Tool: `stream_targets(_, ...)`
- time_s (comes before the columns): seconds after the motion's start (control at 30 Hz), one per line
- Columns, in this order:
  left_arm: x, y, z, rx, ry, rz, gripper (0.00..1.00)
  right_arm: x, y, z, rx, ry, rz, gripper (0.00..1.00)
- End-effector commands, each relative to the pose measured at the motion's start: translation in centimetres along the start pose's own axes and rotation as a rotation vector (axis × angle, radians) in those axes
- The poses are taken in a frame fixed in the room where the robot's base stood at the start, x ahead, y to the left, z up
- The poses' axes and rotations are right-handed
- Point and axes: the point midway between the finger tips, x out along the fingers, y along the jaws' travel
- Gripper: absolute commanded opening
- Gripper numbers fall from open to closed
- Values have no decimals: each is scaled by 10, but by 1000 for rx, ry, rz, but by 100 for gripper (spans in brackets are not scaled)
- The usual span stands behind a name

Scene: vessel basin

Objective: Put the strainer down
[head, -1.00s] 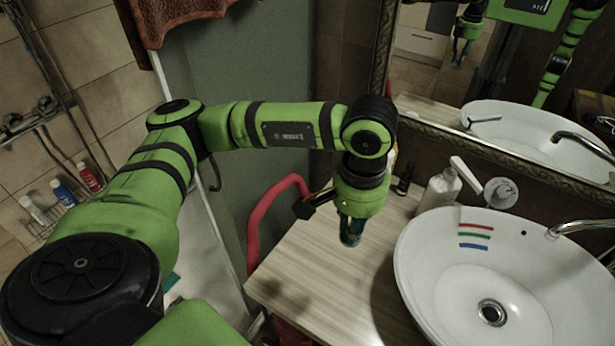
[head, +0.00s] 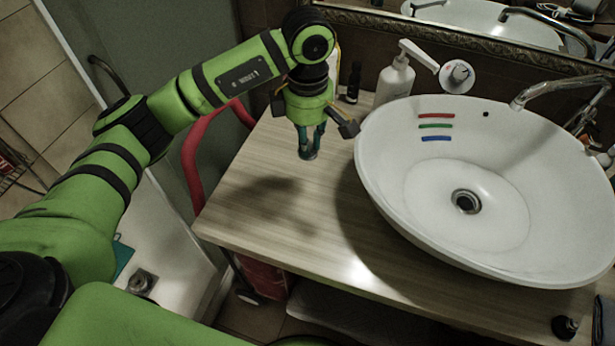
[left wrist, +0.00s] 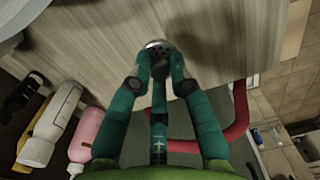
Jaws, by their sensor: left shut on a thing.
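The strainer is a small round metal piece with holes, seen best in the left wrist view (left wrist: 158,45). In the head view its edge (head: 309,155) shows at the fingertips. My left gripper (head: 308,145) points down and is shut on the strainer. It is above the wooden counter (head: 290,215), left of the white basin. I cannot tell exactly how high it is above the counter. In the left wrist view the teal fingers (left wrist: 158,75) close around the strainer. My right gripper is not in view.
The white basin (head: 540,250) with a drain (head: 466,201) fills the counter's right. A soap dispenser (head: 394,82) and a small dark bottle (head: 353,82) stand behind. A red bent bar (head: 192,160) is at the counter's left edge.

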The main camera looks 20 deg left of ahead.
Motion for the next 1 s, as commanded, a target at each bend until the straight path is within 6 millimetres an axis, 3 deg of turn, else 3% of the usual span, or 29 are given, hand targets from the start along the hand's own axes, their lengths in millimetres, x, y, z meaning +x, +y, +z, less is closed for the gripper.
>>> stream_targets(0.2, 39, -2, 0, -6, 2, -6, 0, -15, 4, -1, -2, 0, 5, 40)
stream_targets(0.63, 86, -2, 0, -4, 0, -5, 0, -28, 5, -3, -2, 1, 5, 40)
stream_targets(1.0, 95, 0, 0, -2, 1, 1, 0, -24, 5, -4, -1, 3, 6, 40)
